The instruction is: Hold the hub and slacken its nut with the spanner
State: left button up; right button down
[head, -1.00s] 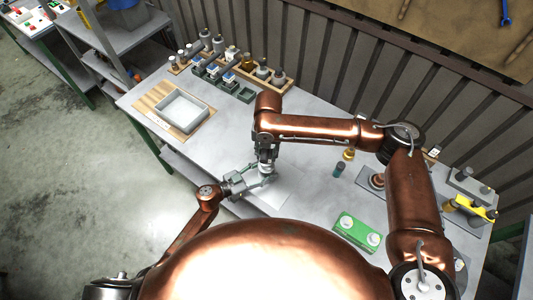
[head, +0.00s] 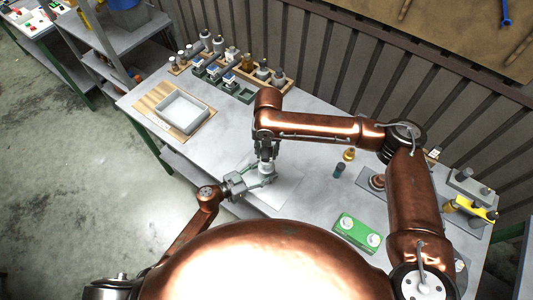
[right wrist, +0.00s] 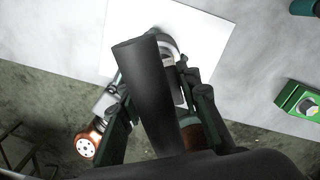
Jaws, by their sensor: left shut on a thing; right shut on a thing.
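My left gripper (head: 258,181) reaches in from the left over the workbench and is shut on the hub (head: 267,169), a small pale round part. The hub also shows, partly covered, in the right wrist view (right wrist: 170,46). My right gripper (head: 266,152) points down just above the hub and is shut. In the right wrist view a long dark bar, which seems to be the spanner (right wrist: 152,85), runs between its fingers towards the hub. The nut is hidden, and I cannot tell whether the spanner sits on it.
A white sheet (head: 283,192) lies under the grippers. A grey tray (head: 183,112) on a wooden board stands at the left, with racks of bottles (head: 230,75) behind. A green box (head: 357,233), small bottles (head: 340,169) and a yellow-topped item (head: 476,208) stand at the right.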

jog(key=shift+r, duration=1.85)
pick_arm(q)
jog(key=o, duration=1.7)
jog(key=v, duration=1.1)
jog(key=shift+s+a, duration=0.15)
jog(key=shift+a, duration=0.2)
jog(key=shift+s+a, duration=0.1)
jog(key=shift+a, duration=0.05)
jog(key=shift+r, duration=0.1)
